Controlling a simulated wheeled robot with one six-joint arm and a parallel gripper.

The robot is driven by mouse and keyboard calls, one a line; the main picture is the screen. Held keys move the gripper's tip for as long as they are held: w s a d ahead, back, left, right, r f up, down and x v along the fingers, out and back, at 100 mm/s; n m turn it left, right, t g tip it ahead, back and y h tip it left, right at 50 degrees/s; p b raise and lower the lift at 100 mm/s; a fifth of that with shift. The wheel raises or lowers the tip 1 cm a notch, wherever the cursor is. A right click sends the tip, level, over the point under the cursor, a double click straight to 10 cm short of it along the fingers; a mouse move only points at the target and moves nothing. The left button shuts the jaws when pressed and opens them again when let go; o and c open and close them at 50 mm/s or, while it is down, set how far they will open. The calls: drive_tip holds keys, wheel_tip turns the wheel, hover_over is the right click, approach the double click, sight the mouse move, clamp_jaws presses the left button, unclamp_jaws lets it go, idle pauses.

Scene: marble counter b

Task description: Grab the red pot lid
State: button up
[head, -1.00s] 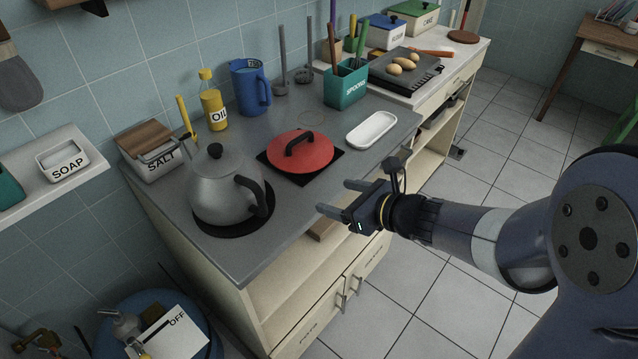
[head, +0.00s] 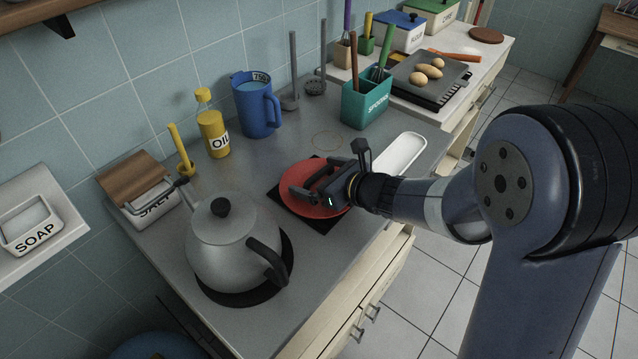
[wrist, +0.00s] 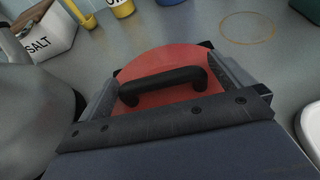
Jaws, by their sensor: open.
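The red pot lid (head: 293,176) lies on a black square pad (head: 322,225) on the grey counter, partly hidden by my gripper in the head view. My gripper (head: 306,184) is open, low over the lid. In the wrist view the red lid (wrist: 158,63) lies ahead, with its black arched handle (wrist: 163,85) between the two fingers of my gripper (wrist: 165,80). The fingers stand apart on either side of the handle, and I see no grip on it. I cannot tell the exact height of the fingertips over the lid.
A grey kettle (head: 232,245) stands to the left of the lid. A white dish (head: 399,156) is close on the right. Behind are a blue jug (head: 256,108), an oil bottle (head: 211,132) and a teal utensil holder (head: 366,104). The counter behind the lid is partly clear.

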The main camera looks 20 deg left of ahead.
drive_tip(key=c, duration=0.9)
